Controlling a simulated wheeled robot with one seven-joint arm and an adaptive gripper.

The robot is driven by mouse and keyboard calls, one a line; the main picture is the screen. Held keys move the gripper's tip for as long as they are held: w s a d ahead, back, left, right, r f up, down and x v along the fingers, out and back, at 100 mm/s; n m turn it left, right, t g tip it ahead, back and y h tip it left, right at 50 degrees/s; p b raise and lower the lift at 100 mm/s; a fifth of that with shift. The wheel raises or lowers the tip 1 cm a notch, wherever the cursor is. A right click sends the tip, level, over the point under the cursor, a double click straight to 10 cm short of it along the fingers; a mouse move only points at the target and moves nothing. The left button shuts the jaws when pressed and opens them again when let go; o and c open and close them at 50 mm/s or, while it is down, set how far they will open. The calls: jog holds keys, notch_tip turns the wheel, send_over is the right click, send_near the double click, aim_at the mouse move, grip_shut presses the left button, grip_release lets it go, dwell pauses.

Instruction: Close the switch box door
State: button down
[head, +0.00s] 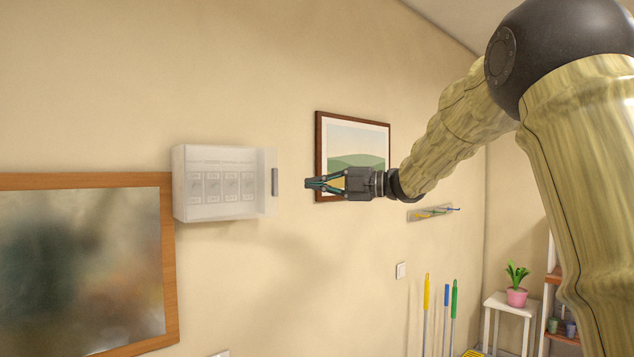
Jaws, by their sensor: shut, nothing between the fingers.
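The white switch box (178,180) is on the wall left of centre, with a row of several switches inside. Its translucent door (266,160) shows past the right side of the box and looks partly open. How far it stands out is hard to tell. A grey upright handle (275,182) is at the door's right edge. My gripper (308,184) is shut and empty. It points left, at about the handle's height in the picture, a short gap to the right of it, and does not appear to touch the door.
A framed landscape picture (355,135) is on the wall behind my gripper. A wood-framed panel (168,265) is left of and below the box. A hook rail (420,214) and wall switch (400,270) are lower right. The wall above the box is bare.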

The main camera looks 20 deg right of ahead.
jog(key=w+a+p, duration=0.5)
jog(key=w+a, duration=0.1)
jog(key=w, duration=0.2)
jog(key=shift+w, duration=0.35)
jog(key=shift+a, duration=0.1)
